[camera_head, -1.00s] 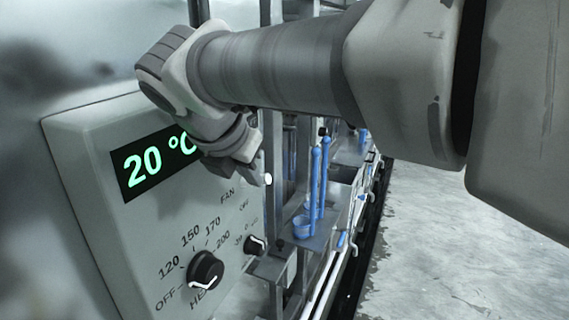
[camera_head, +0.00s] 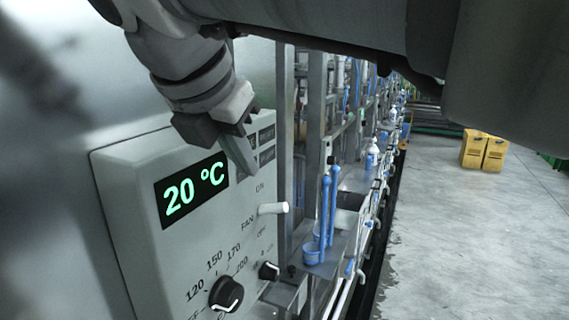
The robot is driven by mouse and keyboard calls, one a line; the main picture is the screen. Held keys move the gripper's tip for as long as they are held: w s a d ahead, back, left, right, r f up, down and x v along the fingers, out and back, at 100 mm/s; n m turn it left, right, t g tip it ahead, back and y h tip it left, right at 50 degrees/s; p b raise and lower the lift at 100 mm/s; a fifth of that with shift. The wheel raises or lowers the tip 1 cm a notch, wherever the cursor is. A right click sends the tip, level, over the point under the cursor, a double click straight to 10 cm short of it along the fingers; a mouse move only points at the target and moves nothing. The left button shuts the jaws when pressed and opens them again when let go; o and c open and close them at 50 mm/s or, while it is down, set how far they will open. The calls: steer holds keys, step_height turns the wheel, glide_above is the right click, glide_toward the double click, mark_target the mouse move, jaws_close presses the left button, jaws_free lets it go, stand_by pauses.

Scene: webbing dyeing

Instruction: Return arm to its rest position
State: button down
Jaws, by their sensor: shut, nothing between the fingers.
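My gripper (camera_head: 243,160) hangs from my arm at the upper left, in front of the top right part of the control panel (camera_head: 130,215). It is shut and empty. It partly covers the panel's upper edge and right-hand labels. The arm crosses the top of the view. The panel's display (camera_head: 190,192) reads 20 °C in green. Below it are a large black knob (camera_head: 226,294) and a smaller black knob (camera_head: 269,271). A white lever (camera_head: 273,209) sticks out beside the FAN label. I cannot tell whether the gripper touches the panel.
Blue upright tools (camera_head: 328,210) and a blue cup (camera_head: 311,253) stand on a metal shelf right of the panel. A long machine line runs back from there. Yellow containers (camera_head: 484,150) stand on the far floor. The grey floor (camera_head: 460,240) at right is clear.

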steer(key=s+d+f+m+b, duration=0.2)
steer(key=d+f+m, duration=0.4)
steer(key=f+m, duration=0.3)
steer(key=s+d+f+m+g+y+b, duration=0.1)
steer(key=s+d+f+m+b, duration=0.2)
steer(key=d+f+m, duration=0.4)
steer(key=s+d+f+m+y+b, duration=0.1)
steer(key=s+d+f+m, duration=0.3)
steer(key=f+m, duration=0.9)
steer(key=shift+s+d+m+b, duration=0.2)
steer(key=shift+d+m+b, duration=0.65)
steer(key=shift+d, duration=0.8)
